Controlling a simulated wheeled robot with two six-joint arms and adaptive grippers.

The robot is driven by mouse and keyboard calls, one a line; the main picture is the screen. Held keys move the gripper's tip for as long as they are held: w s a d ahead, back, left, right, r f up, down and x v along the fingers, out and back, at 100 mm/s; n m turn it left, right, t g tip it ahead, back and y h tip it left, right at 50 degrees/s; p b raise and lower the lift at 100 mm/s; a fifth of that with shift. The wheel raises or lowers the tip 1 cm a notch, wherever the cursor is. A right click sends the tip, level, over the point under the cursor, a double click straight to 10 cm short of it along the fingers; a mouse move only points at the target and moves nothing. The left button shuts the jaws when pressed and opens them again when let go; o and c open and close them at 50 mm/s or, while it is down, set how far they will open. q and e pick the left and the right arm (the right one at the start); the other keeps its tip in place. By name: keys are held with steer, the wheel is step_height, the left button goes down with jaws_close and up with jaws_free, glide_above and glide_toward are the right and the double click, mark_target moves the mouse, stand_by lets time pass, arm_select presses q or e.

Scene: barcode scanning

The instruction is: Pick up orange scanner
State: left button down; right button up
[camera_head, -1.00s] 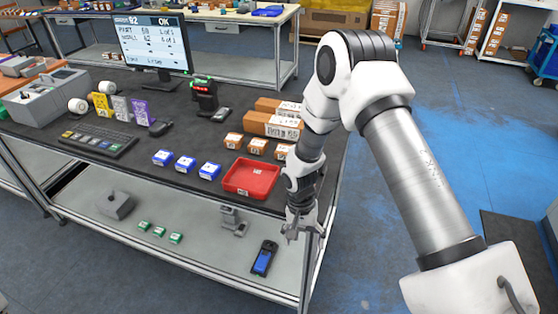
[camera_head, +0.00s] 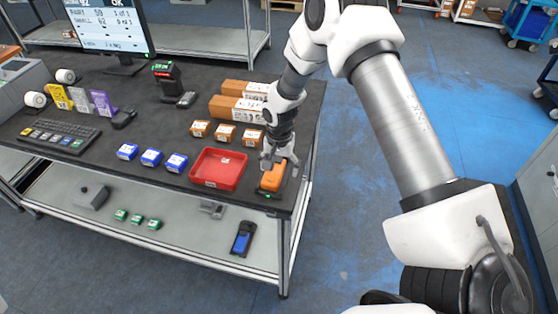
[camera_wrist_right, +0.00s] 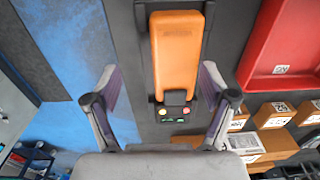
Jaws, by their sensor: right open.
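The orange scanner (camera_head: 272,177) lies on the dark tabletop near its front right corner, right of the red tray. In the right wrist view the orange scanner (camera_wrist_right: 176,50) points up the picture, with a dark end bearing small coloured buttons toward the gripper. My right gripper (camera_head: 281,160) is just above and behind the scanner in the head view, partly covering it. In the wrist view my right gripper (camera_wrist_right: 157,88) is open, one finger left of the scanner and one right, with nothing held. My left gripper is not in view.
The red tray (camera_head: 218,168) stands just left of the scanner. Small orange boxes (camera_head: 225,133) and long brown boxes (camera_head: 240,106) lie behind. Blue boxes (camera_head: 150,158) sit farther left. A blue-screened device (camera_head: 242,238) lies on the lower shelf. Floor is free right of the table.

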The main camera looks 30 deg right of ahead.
mark_target(275, 171)
steer(key=shift+s+a+f, duration=0.1)
steer(key=shift+s+f, duration=0.2)
steer(key=shift+f, duration=0.25)
steer(key=w, duration=0.1)
steer(key=w+f, duration=0.2)
steer(key=shift+w+a+f, duration=0.2)
steer(key=shift+a+f, duration=0.05)
steer(key=shift+c, duration=0.6)
steer(key=shift+d, duration=0.1)
steer(key=c, duration=0.5)
steer(key=shift+s+r, duration=0.2)
steer(key=shift+s, duration=0.05)
steer(key=c, duration=0.6)
steer(key=shift+s+r, duration=0.25)
steer(key=shift+s, duration=0.15)
steer(key=shift+c, duration=1.1)
steer(key=shift+w+f, duration=0.1)
steer(key=shift+w, duration=0.1)
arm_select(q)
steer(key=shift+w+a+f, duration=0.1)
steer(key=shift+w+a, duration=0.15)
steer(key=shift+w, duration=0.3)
